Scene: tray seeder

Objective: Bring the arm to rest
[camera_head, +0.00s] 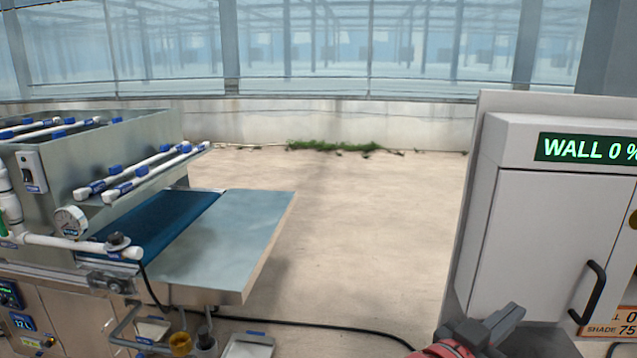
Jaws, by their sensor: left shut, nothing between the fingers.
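Most of the arm is below the picture.
A steel seeder machine (125,150) with white pipes, a blue belt (165,225) and a flat metal outfeed plate (225,245) stands at left. A black cable (330,325) crosses the floor. The cabinet has a black handle (590,298). Open floor (375,225) lies between machine and cabinet.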

